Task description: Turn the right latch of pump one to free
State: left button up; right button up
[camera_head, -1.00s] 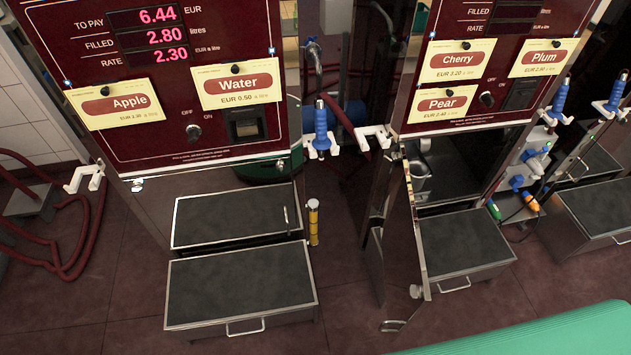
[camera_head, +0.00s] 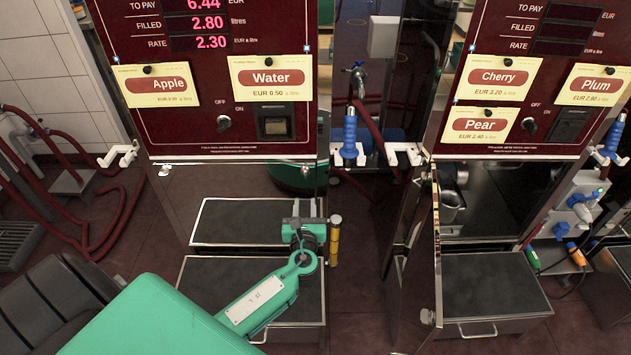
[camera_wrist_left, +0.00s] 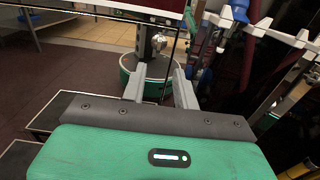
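Pump one (camera_head: 225,90) is the dark red pump at the left, with Apple and Water labels and a mirror-like lower panel (camera_head: 215,185). Its right latch (camera_head: 305,170) is a small metal piece at the panel's upper right corner; its turn is too small to read. My left gripper (camera_head: 305,208) is in front of the panel, a little below that latch and apart from it. In the left wrist view its two grey fingers (camera_wrist_left: 160,88) are apart with nothing held between them. My right gripper is not in view.
The left latch (camera_head: 165,170) is at the panel's other corner. A blue nozzle (camera_head: 349,135) hangs right of the pump. Pump two's door (camera_head: 437,260) stands open at the right.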

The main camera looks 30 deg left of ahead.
aim_at(305, 175)
pick_arm(q)
jog(key=x, duration=1.1)
jog(key=shift+w+a, duration=0.15)
jog(key=shift+w, duration=0.1)
grip_shut()
